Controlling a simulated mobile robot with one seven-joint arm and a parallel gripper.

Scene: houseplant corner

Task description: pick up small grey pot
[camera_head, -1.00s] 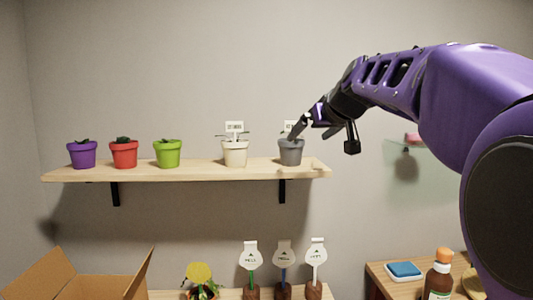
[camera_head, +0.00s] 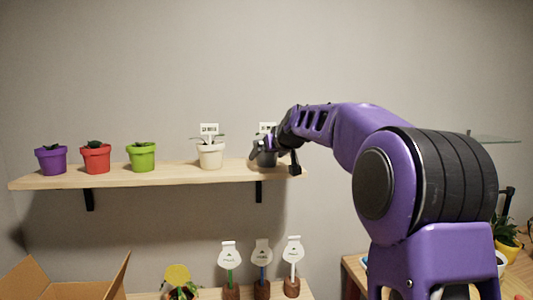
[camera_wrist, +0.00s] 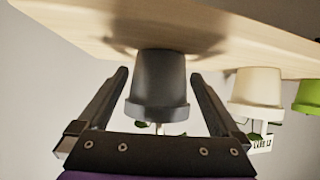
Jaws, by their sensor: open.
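The small grey pot (camera_head: 266,159) stands at the right end of the wooden shelf (camera_head: 130,179), with a white label behind it. In the head view my gripper (camera_head: 268,157) is at the pot and partly covers it. In the wrist view, which is upside down, the grey pot (camera_wrist: 158,82) lies between the two open fingers of my gripper (camera_wrist: 160,95). Gaps show between the pot and both fingers, so it is not gripped.
A cream pot (camera_head: 211,155) with a label stands beside the grey pot, and it shows close to one finger in the wrist view (camera_wrist: 257,88). Green (camera_head: 141,157), red (camera_head: 95,159) and purple (camera_head: 51,160) pots stand farther left. An open cardboard box (camera_head: 70,286) is below.

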